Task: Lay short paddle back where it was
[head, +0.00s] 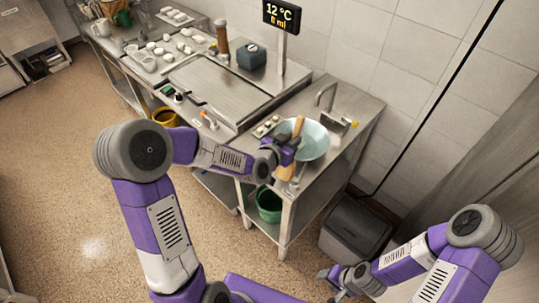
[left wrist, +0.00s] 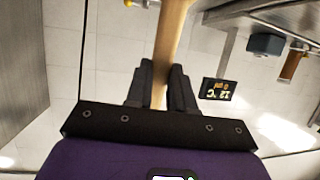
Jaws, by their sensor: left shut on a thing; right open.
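The short paddle is a pale wooden piece (head: 285,173) that shows above and below my left gripper (head: 287,152) in the head view. My left gripper is shut on it, above the right-hand steel table, beside the pale blue bowl (head: 316,139). In the left wrist view the wooden shaft (left wrist: 172,42) runs up between the two black fingers (left wrist: 162,85). The paddle's far end is out of that view, and the fingers hide its middle in the head view. My right gripper (head: 338,284) is open and empty, low at the bottom right, away from the tables.
A small tray of white pieces (head: 267,126) lies left of the bowl, and a tap (head: 326,95) stands behind. A steel worktop (head: 215,88) with a display (head: 281,17) adjoins. A green bucket (head: 269,205) sits below; a grey bin (head: 354,231) stands right.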

